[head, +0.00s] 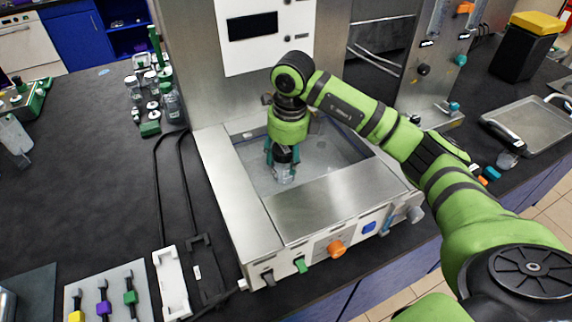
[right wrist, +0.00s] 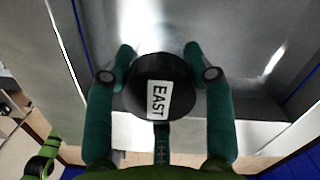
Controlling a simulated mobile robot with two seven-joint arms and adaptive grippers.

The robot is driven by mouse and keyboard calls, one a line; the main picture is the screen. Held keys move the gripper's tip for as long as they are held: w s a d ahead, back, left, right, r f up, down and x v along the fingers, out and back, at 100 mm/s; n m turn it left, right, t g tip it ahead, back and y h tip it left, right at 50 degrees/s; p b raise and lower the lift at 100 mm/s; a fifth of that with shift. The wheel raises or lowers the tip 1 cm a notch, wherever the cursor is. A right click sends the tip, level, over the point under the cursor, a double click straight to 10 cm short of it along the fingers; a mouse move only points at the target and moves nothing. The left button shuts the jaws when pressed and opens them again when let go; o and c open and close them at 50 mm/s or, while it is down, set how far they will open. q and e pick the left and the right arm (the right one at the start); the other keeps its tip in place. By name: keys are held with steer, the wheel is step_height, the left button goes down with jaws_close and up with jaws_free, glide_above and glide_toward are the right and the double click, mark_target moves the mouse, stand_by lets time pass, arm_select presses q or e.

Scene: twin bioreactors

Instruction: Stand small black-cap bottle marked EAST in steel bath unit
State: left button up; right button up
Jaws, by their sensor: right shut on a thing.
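The small bottle (head: 283,172) has a clear body and a black cap. In the right wrist view its cap (right wrist: 160,85) carries a white label reading EAST. My right gripper (head: 283,157) points down and is shut on the bottle, with a teal finger on each side of the cap. The steel bath unit (head: 325,208) has an open rectangular well, and the bottle is upright inside the well's outline, toward its left side. I cannot tell whether the bottle's base touches the bath floor. My left gripper is not in view.
Several bottles and a green rack (head: 150,128) stand left of the bath. Cables and a white power strip (head: 172,283) lie at its front left. A steel tray (head: 530,125) and a black bin with a yellow lid (head: 525,50) are at the right. The left bench is largely clear.

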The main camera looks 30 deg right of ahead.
mark_target(284, 170)
steer(key=shift+f, duration=0.4)
steer(key=f+p, duration=0.1)
steer(key=f, duration=0.2)
steer(key=shift+w+f, duration=0.2)
steer(key=shift+f, duration=0.55)
steer(key=o, duration=1.3)
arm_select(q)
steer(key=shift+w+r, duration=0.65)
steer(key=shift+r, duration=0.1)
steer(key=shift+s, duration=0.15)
arm_select(e)
steer(key=shift+r, duration=0.1)
